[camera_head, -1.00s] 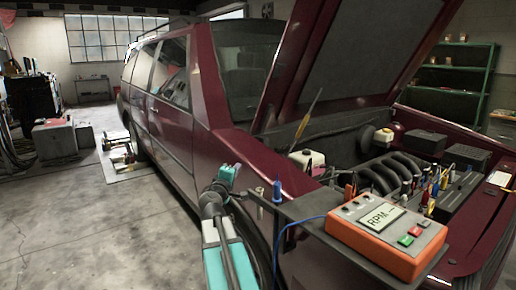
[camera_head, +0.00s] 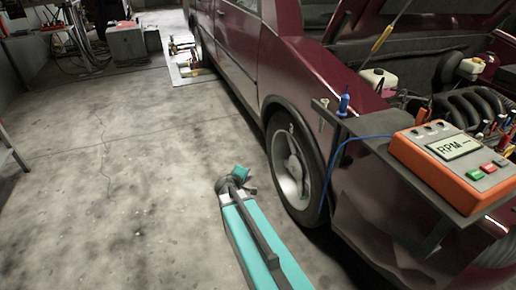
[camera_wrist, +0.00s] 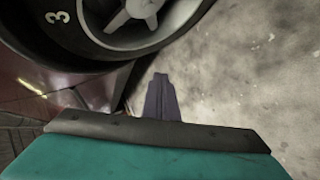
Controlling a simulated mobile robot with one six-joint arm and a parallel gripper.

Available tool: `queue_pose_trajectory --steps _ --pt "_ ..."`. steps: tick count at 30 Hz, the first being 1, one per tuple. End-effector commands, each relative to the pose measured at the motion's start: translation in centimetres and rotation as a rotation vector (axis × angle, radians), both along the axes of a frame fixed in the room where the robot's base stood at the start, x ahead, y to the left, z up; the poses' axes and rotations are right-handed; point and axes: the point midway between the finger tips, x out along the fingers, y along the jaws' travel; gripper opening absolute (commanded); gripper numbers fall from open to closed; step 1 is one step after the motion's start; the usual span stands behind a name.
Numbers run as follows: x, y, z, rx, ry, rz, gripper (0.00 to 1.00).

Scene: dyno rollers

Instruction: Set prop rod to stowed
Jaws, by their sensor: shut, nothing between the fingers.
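The prop rod (camera_head: 381,39) is a thin dark rod with a yellow grip section. It stands tilted in the engine bay of the dark red car, at the upper right of the head view. Its top is cut off by the picture edge. My gripper (camera_head: 246,178) is low over the floor beside the front wheel, well below and left of the rod. In the wrist view my gripper (camera_wrist: 161,98) shows as narrow dark fingers, shut and empty. The rod does not show in the wrist view.
The car's front wheel (camera_head: 296,172) is close to my gripper's right. A grey shelf (camera_head: 400,175) with an orange RPM meter (camera_head: 459,152) and a blue screwdriver (camera_head: 344,101) juts out by the fender. The concrete floor (camera_head: 120,200) to the left is clear.

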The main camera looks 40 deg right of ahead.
Motion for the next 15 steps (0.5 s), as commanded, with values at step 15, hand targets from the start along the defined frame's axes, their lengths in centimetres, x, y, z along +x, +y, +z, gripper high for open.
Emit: queue_pose_trajectory --steps 15 --pt "-11.5 12.8 -18.3 0.283 0.277 -0.07 0.0"
